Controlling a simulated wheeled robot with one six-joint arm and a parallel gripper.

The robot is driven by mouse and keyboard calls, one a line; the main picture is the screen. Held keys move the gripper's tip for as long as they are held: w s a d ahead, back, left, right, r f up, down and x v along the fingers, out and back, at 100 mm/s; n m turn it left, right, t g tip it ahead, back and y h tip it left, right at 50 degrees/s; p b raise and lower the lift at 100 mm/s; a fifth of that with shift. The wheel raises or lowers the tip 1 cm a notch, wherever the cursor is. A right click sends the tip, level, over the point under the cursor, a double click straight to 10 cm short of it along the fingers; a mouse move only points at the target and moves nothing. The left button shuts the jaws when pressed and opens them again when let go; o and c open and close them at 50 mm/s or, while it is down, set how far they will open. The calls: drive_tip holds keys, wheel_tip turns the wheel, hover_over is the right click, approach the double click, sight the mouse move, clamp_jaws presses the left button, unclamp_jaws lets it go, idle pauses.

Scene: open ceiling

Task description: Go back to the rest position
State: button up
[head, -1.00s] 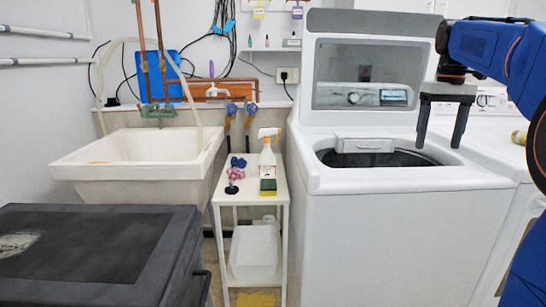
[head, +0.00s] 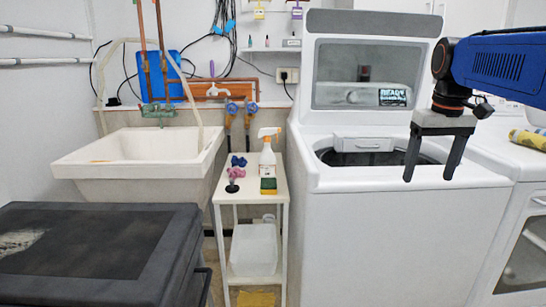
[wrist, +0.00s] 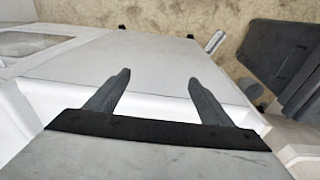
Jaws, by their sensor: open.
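My gripper (head: 430,180) hangs at the end of my blue arm at the right of the head view. Its two dark fingers are spread apart, point down and hold nothing. It is in front of the open-lidded white washing machine (head: 400,245), overlapping the right side of its tub opening in the picture. In the wrist view my gripper (wrist: 158,82) shows both fingers apart with nothing between them, over a white machine surface (wrist: 165,65) and its edge.
A white shelf stand (head: 225,190) with a spray bottle (head: 267,158) and a sponge (head: 268,186) stands left of the washer. A sink (head: 140,165) and a dark box (head: 95,245) are at the left. A yellow rolled item (head: 528,139) lies at the far right.

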drive_tip(key=s+a+f+t, duration=0.1)
drive_tip(key=s+a+f, duration=0.3)
drive_tip(key=s+f, duration=0.6)
drive_tip(key=s+a+f+t, duration=0.2)
drive_tip(key=s+a+f, duration=0.2)
drive_tip(key=s+f, duration=0.7)
wheel_tip(320, 180, down, 2)
drive_tip(key=shift+a, duration=0.35)
drive_tip(key=shift+c, duration=0.6)
